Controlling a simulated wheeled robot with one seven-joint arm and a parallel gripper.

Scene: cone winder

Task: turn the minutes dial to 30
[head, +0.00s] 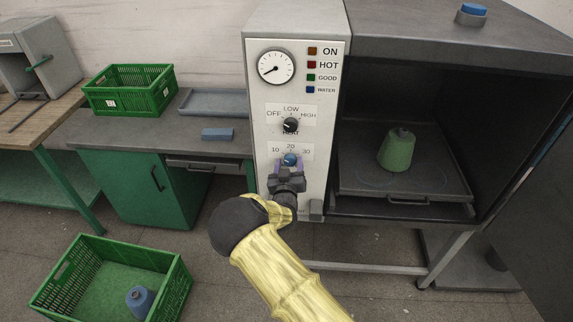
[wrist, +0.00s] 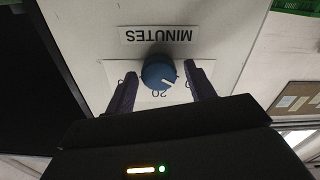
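The blue minutes dial (head: 290,159) is on the white control panel, below the heat dial, with the marks 10, 20 and 30 around it. It also shows in the wrist view (wrist: 157,72), where the panel appears upside down. There its white pointer line points between the 20 and the 10 side. My gripper (wrist: 160,75) is open, with one dark finger on each side of the dial and a gap visible between each finger and the dial. The fingers partly cover the outer marks. In the head view my gripper (head: 289,168) is in front of the panel's lower part.
The heat dial (head: 290,125) and a round gauge (head: 276,68) are above on the same panel. To the right, the open oven chamber holds a tray (head: 440,187) with a green cone (head: 397,150). A green crate (head: 165,300) stands on the floor at left.

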